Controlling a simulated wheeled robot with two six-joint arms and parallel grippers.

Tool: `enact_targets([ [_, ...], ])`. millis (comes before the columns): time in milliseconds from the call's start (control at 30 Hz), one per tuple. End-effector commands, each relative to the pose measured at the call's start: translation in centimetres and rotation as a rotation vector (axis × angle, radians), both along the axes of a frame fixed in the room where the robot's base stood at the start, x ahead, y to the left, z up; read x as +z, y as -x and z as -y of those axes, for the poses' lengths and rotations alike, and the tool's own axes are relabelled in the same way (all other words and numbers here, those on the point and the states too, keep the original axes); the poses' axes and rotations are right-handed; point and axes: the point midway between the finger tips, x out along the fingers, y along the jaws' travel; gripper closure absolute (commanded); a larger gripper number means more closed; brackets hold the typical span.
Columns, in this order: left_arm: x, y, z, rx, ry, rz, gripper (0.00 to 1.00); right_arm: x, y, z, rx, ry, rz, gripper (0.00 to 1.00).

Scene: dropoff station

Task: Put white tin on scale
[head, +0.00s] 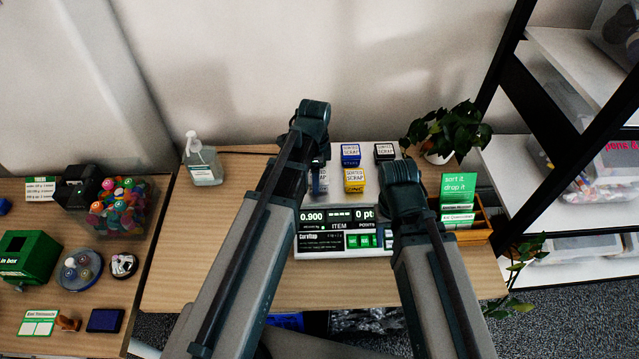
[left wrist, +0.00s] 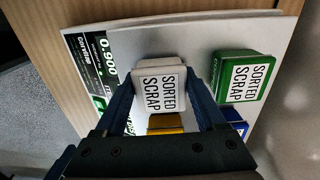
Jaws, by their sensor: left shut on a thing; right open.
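The white tin (left wrist: 160,88), labelled "SORTED SCRAP", is between the fingers of my left gripper (left wrist: 165,95), which is shut on it. In the head view, the white tin (head: 321,182) shows partly behind my left wrist, over the left part of the scale plate. I cannot tell whether its base touches the plate. The scale (head: 300,243) has a light plate and a front display reading 0.900. My right gripper (head: 405,203) is open at the scale's right side, its fingers largely hidden by its own arm.
On the plate stand a yellow tin (head: 354,181), a blue tin (head: 350,155), a black tin (head: 384,152) and a green tin (left wrist: 243,77). A pump bottle (head: 205,165) stands left. A wooden box with green cards (head: 458,200) and a plant (head: 447,133) stand right.

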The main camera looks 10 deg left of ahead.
Motion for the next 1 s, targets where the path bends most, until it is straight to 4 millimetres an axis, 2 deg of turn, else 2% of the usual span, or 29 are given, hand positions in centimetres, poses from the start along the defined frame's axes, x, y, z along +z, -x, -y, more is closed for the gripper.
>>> enact_targets([
  [33, -0.68, -0.01, -0.19, 0.000, 0.000, 0.000, 1.00, -0.68, 0.00, 0.00, 0.000, 0.000, 0.000, 0.50],
  [267, -0.39, -0.01, -0.22, -0.001, 0.000, 0.000, 1.00, -0.39, 0.00, 0.00, 0.000, 0.000, 0.000, 0.50],
  [433, -0.90, 0.00, -0.22, -0.001, 0.000, 0.000, 1.00, -0.89, 0.00, 0.00, 0.000, 0.000, 0.000, 0.50],
  [467, -0.73, 0.00, -0.21, -0.001, 0.000, 0.000, 0.22, -0.72, 0.00, 0.00, 0.000, 0.000, 0.000, 0.50],
  [500, -0.69, 0.00, -0.21, -0.001, 0.000, 0.000, 0.15, -0.69, 0.00, 0.01, 0.000, 0.000, 0.000, 0.50],
  [600, -0.69, 0.00, -0.21, -0.001, 0.000, 0.000, 0.00, -0.69, 0.00, 0.00, 0.000, 0.000, 0.000, 0.50],
  [1000, -0.13, 0.00, -0.21, -0.001, 0.000, 0.000, 0.00, -0.13, 0.00, 0.00, 0.000, 0.000, 0.000, 0.50],
])
